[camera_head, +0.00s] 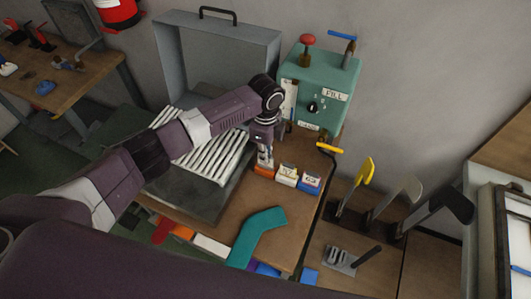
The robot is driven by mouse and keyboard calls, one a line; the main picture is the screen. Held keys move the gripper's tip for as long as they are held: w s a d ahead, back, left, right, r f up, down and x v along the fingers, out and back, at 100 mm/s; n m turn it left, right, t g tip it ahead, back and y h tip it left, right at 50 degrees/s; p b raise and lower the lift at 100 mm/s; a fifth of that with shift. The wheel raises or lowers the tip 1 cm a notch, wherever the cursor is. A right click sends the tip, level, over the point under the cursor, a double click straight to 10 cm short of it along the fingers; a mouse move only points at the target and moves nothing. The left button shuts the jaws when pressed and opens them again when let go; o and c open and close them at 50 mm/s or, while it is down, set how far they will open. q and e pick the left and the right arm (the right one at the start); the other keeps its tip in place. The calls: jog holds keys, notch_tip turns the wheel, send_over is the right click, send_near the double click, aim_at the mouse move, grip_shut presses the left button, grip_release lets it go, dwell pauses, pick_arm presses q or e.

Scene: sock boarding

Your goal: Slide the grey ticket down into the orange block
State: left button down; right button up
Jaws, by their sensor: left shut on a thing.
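My left gripper (265,153) comes in from the left and points down, right above the small orange block (263,172) on the wooden table. It is shut on the grey ticket, which is small and mostly hidden between the fingers. I cannot tell whether the ticket's lower edge is inside the block or just above it. A white block (286,178) and a blue block (309,186) stand in a row to the right of the orange one, each with a pale ticket. My right gripper is not in view.
A green machine (305,92) with a red knob stands behind the blocks. A grey press (215,55) with white slats (212,160) is at left. A teal flat shape (257,235) lies in front. Paddle-like tools (400,195) stand at right.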

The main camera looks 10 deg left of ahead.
pick_arm(q)
jog(key=shift+f, duration=0.55)
jog(key=c, duration=1.9)
grip_release()
jog(key=shift+c, duration=0.2)
jog(key=shift+r, duration=0.1)
notch_tip(320, 180, up, 12)
